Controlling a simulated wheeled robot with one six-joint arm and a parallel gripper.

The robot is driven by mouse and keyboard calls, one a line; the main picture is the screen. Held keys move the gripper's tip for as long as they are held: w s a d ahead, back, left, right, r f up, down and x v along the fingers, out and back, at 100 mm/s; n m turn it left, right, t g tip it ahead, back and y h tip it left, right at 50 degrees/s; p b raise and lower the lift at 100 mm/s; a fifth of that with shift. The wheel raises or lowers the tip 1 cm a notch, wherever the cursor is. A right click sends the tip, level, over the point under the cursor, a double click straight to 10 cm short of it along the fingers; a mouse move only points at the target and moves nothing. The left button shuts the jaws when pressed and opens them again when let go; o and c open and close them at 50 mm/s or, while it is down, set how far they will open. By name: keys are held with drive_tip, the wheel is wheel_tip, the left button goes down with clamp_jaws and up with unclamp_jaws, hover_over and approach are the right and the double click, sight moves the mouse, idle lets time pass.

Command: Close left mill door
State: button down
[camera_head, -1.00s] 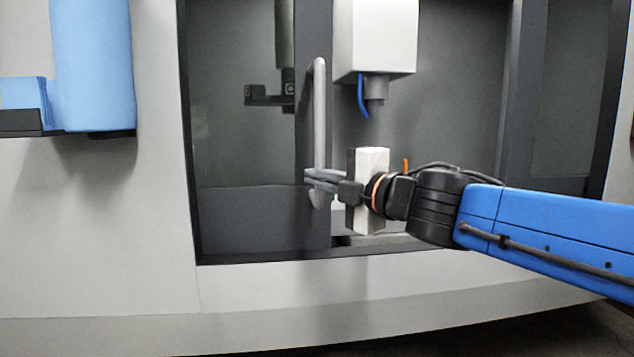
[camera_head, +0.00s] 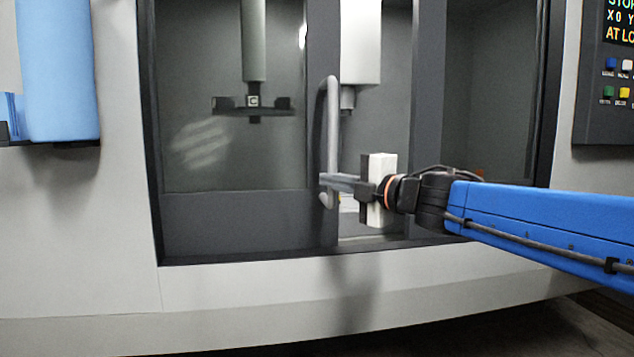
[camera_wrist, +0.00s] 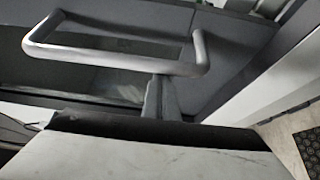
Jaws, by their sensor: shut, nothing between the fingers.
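The left mill door (camera_head: 235,225) is a dark-framed sliding panel with a window. Its grey upright bar handle (camera_head: 332,120) is on its right edge. A narrow opening into the mill remains between this door and the right-hand door post (camera_head: 428,120). My gripper (camera_head: 325,181) is shut and empty, its fingers crossing the lower part of the handle. In the wrist view the handle (camera_wrist: 115,62) loops across the top, and my fingers (camera_wrist: 158,98) reach up to its long bar. I cannot tell whether they touch it.
Inside the mill, a white spindle housing (camera_head: 361,45) shows through the opening. A control panel (camera_head: 606,75) is on the right wall. The mill's pale lower front (camera_head: 300,290) is clear.

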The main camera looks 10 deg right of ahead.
drive_tip(key=d, duration=1)
drive_tip(key=shift+w+d, duration=0.2)
drive_tip(key=shift+d, duration=0.1)
drive_tip(key=shift+d, duration=0.1)
